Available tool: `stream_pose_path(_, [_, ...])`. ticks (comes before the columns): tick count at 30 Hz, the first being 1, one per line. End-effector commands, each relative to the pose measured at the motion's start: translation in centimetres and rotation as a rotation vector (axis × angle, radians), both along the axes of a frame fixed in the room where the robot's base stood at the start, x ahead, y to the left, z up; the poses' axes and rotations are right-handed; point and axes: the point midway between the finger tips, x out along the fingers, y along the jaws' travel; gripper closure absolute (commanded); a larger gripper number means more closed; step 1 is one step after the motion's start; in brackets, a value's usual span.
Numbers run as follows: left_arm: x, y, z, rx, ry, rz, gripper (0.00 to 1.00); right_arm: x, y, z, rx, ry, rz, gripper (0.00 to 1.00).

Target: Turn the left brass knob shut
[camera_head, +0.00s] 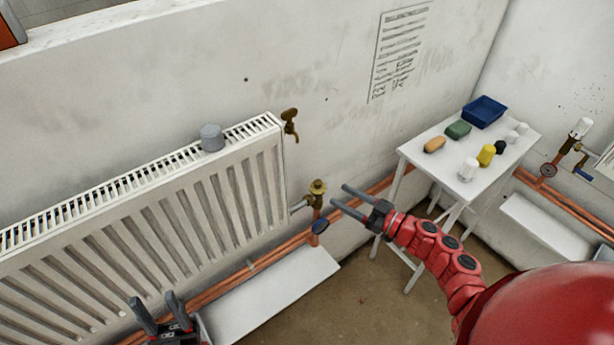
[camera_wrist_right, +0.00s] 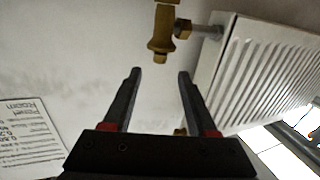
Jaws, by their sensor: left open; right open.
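My left gripper (camera_head: 154,299) is open and empty, low in front of the radiator.
A white radiator (camera_head: 235,195) with a grey cylinder (camera_head: 211,137) on top fills the left. A brass fitting (camera_head: 289,125) sits by its upper corner. A white table (camera_head: 425,155) with a blue tray (camera_head: 484,111) and several small items stands right. Copper pipes (camera_head: 275,258) run along the wall.

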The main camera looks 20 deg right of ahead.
Motion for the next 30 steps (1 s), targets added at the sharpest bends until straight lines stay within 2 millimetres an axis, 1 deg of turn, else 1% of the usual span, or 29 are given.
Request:
stream_pose_path(1, [0.0,0.0,0.3,0.000,0.000,0.000,0.50,1.1,1.0,0.3,0.002,-0.004,0.005,0.42])
stream_pose_path(3, [0.0,0.0,0.5,0.000,0.000,0.000,0.50,2.4,2.1,0.3,0.004,-0.003,0.007,0.42])
stream_pose_path(9, [0.0,0.0,1.1,0.000,0.000,0.000,0.50,6.1,4.8,0.3,0.003,-0.004,0.003,0.42])
stream_pose_path(12, [0.0,0.0,1.3,0.000,0.000,0.000,0.50,7.4,5.9,0.2,0.003,-0.002,0.002,0.42])
stream_pose_path(15, [0.0,0.0,1.3,0.000,0.000,0.000,0.50,8.5,6.6,0.2,0.001,-0.003,0.001,0.42])
stream_pose_path(20, [0.0,0.0,1.4,0.000,0.000,0.000,0.50,9.2,7.3,0.1,0.001,-0.002,0.002,0.42])
stream_pose_path(28, [0.0,0.0,1.4,0.000,0.000,0.000,0.50,9.3,7.3,-0.1,0.000,0.000,0.002,0.42])
stream_pose_path(29, [0.0,0.0,1.4,0.000,0.000,0.000,0.50,9.3,7.3,0.0,0.000,0.000,0.002,0.44])
stream_pose_path(30, [0.0,0.0,1.4,0.000,0.000,0.000,0.50,9.3,7.3,0.0,0.000,0.000,0.002,0.51])
